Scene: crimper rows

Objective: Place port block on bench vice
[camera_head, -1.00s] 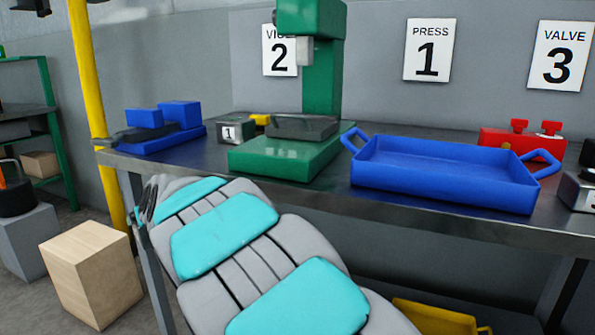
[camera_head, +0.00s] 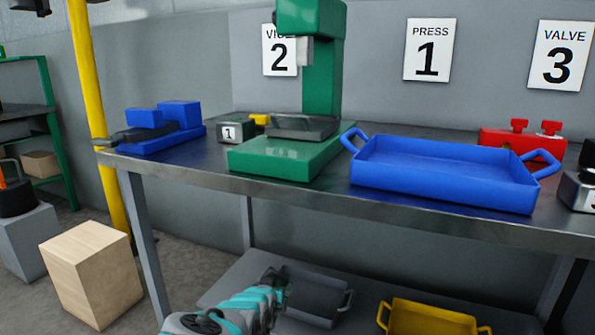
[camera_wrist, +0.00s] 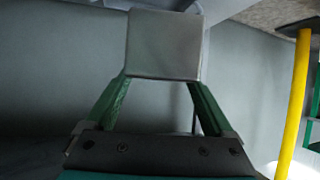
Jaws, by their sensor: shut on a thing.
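In the wrist view my gripper (camera_wrist: 164,78) has its two green fingers closed on a plain grey block (camera_wrist: 163,45), which I take to be the port block. No number shows on the face I see. In the head view my arm reaches in low, in front of the bench near the lower shelf; the fingers and held block cannot be made out there. The blue bench vice (camera_head: 178,116) stands at the left end of the bench top, with a dark bar lying along its front left. It is well above and left of my arm's end.
A green press (camera_head: 290,158) holds a dark tray. A grey block marked 1 (camera_head: 231,132) stands between vice and press. A blue tray (camera_head: 445,185), red valve stand (camera_head: 522,142) and another grey block (camera_head: 578,190) lie rightward. Below are dark (camera_head: 318,298) and yellow (camera_head: 435,318) bins.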

